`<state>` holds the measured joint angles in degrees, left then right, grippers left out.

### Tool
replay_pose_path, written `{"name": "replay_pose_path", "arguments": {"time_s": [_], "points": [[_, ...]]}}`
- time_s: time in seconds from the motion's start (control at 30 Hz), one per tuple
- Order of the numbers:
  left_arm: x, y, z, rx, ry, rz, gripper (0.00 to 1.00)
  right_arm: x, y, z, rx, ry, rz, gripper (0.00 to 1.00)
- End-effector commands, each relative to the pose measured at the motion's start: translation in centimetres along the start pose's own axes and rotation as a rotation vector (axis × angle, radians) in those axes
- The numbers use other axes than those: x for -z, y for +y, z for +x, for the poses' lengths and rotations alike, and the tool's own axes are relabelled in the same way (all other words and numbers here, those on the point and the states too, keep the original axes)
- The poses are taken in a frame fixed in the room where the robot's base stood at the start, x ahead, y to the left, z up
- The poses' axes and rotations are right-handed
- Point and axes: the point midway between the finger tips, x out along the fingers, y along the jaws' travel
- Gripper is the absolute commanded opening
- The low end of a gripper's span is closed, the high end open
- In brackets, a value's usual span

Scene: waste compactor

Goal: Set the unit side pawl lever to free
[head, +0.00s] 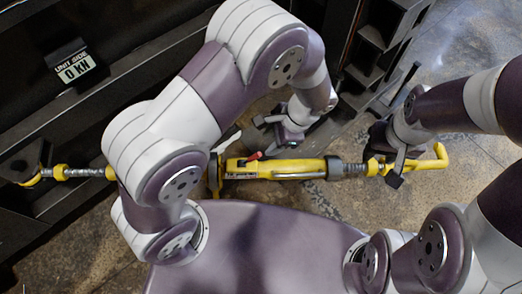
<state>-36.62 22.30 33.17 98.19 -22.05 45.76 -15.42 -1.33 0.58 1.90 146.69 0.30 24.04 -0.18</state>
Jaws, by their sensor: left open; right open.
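A yellow ratchet tensioner (300,167) runs left to right across the middle of the head view, with threaded rods at both ends. A small red-tipped lever (254,156) sits on top near the left end of its yellow body. A pale lever (227,140) sticks up just left of it. I cannot tell for sure which is the unit side pawl lever, nor its setting. My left gripper (277,131) is open, above and right of the red tip, apart from it. My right gripper (384,170) is open at the tensioner's right end; contact there is unclear.
A sign reading "UNIT SIDE 0 KN" (75,68) is on the dark structure at the upper left. A dark frame with compartments (385,35) stands at the upper right. My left arm hides part of the left rod. Concrete floor (455,45) shows at the right.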

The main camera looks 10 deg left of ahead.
Motion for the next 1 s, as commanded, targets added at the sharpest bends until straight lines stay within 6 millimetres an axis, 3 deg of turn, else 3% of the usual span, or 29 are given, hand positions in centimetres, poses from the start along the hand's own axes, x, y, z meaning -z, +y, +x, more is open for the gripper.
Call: {"name": "replay_pose_path", "arguments": {"time_s": [0.2, 0.4, 0.77, 0.8, 0.9, 0.93, 1.0], "points": [[0.0, 0.1, 5.9, -0.004, -0.002, -0.003, 0.42, -0.1, 0.0, 0.8, 0.000, -0.001, 0.000, 0.42], [0.1, 0.0, 9.6, -0.003, 0.002, -0.005, 0.42, -0.1, 0.0, 1.3, 0.000, 0.000, 0.000, 0.42], [0.1, 0.0, 10.6, -0.001, 0.005, -0.006, 0.42, -0.1, 0.0, 1.3, 0.000, 0.000, 0.000, 0.42], [0.1, 0.0, 10.6, -0.001, 0.005, -0.006, 0.39, -0.1, 0.0, 1.3, 0.000, 0.000, 0.000, 0.42], [0.1, 0.0, 10.6, -0.001, 0.005, -0.006, 0.06, -0.1, 0.0, 1.3, 0.000, 0.000, 0.000, 0.42], [0.1, 0.0, 10.6, -0.001, 0.005, -0.006, 0.00, -0.2, 0.0, 1.3, 0.000, 0.000, 0.000, 0.42], [0.1, 0.0, 10.6, -0.001, 0.005, -0.006, 0.00, -0.2, 0.0, 1.3, 0.000, 0.000, 0.000, 0.42]]}}
